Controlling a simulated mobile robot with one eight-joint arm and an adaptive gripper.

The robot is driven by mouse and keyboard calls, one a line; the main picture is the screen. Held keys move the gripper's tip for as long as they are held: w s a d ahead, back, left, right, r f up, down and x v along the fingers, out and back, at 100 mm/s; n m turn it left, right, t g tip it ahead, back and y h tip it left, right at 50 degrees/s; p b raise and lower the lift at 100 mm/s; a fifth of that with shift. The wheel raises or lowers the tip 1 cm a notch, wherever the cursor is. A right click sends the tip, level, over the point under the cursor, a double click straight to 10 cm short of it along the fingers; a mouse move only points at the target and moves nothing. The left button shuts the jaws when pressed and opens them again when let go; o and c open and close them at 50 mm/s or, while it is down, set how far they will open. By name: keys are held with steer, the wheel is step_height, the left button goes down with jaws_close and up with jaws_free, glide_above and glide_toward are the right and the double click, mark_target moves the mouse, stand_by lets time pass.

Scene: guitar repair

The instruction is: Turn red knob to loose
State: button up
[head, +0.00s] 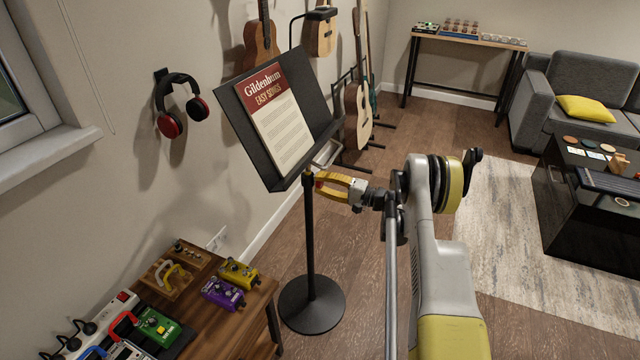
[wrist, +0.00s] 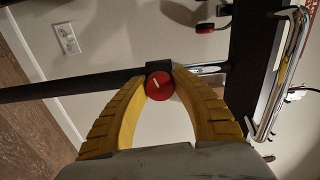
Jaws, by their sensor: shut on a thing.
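The red knob (wrist: 160,86) is on the music stand's pole, just below the black desk of the stand. It is round with a pale line on its face, and the line slants in the wrist view. My gripper (wrist: 160,84) has its yellow fingers closed around the knob from both sides, with the tips by the pole. In the head view my gripper (head: 319,184) reaches in from the right to the pole under the desk, and only a little red shows between the fingers. I cannot tell the knob's loose or tight marking.
The music stand (head: 311,245) holds a song book (head: 276,113). Headphones (head: 178,104) hang on the wall at left. A wooden table (head: 225,323) with pedals stands at lower left. Guitars stand and hang behind. Open floor lies between the stand and the rug (head: 500,235).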

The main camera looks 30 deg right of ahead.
steer(key=n, duration=0.7)
stand_by(0.6)
steer(key=o, duration=1.2)
steer(key=v, duration=1.2)
